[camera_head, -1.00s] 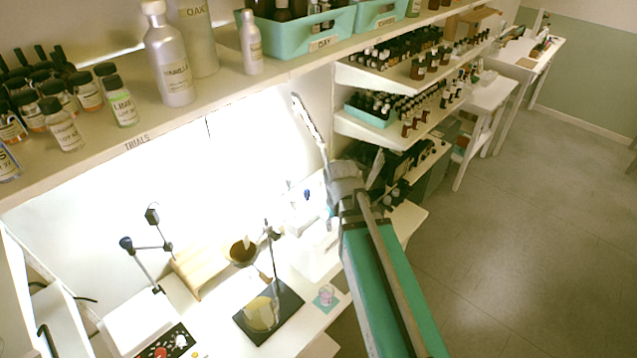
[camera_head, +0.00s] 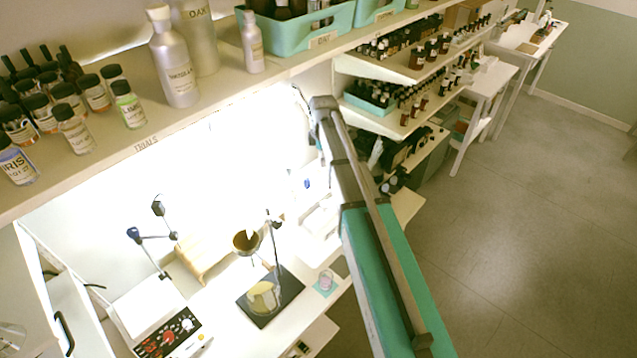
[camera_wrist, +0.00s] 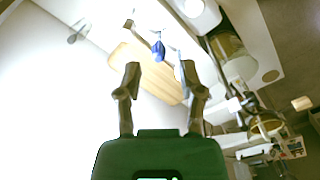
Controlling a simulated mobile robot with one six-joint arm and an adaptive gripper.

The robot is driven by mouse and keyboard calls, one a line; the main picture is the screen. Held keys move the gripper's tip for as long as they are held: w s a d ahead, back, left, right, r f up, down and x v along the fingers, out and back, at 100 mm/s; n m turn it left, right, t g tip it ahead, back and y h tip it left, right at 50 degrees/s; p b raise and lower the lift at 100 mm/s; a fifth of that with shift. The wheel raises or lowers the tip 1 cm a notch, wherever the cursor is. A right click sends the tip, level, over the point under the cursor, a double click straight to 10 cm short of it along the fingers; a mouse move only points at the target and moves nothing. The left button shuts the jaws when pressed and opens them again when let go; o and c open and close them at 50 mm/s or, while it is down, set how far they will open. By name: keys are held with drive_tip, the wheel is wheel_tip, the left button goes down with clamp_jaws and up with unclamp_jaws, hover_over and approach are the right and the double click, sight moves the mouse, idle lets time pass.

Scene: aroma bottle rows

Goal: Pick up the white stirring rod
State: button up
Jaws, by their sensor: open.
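I cannot pick out the white stirring rod with certainty in either view; the bench is very bright and pale things wash out. In the wrist view my gripper (camera_wrist: 160,82) is open, its two dark fingers apart with nothing held between them. A wooden stand (camera_wrist: 142,68) and a blue-tipped part (camera_wrist: 158,48) lie beyond the fingers. In the head view my arm reaches toward the lit bench below the shelf, and its far end is lost in the glare.
A shelf (camera_head: 240,88) with bottles and teal bins runs above the bench. A funnel (camera_head: 246,240) hangs over a black-based stand (camera_head: 288,296). The floor at right is clear.

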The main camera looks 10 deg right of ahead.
sight(319, 169)
drive_tip(key=w+n, duration=0.4)
drive_tip(key=shift+w, duration=0.4)
drive_tip(key=shift+f, duration=0.15)
wheel_tip(319, 169, down, 8)
drive_tip(key=b, duration=0.8)
drive_tip(key=shift+f+b, duration=0.15)
drive_tip(key=shift+b, duration=0.2)
drive_tip(key=shift+s+a+f+b, duration=0.1)
drive_tip(key=shift+f+b, duration=2.5)
clamp_jaws()
drive_tip(key=shift+r, duration=0.2)
wheel_tip(319, 169, up, 10)
drive_tip(key=p, duration=1)
drive_tip(key=shift+f, duration=0.15)
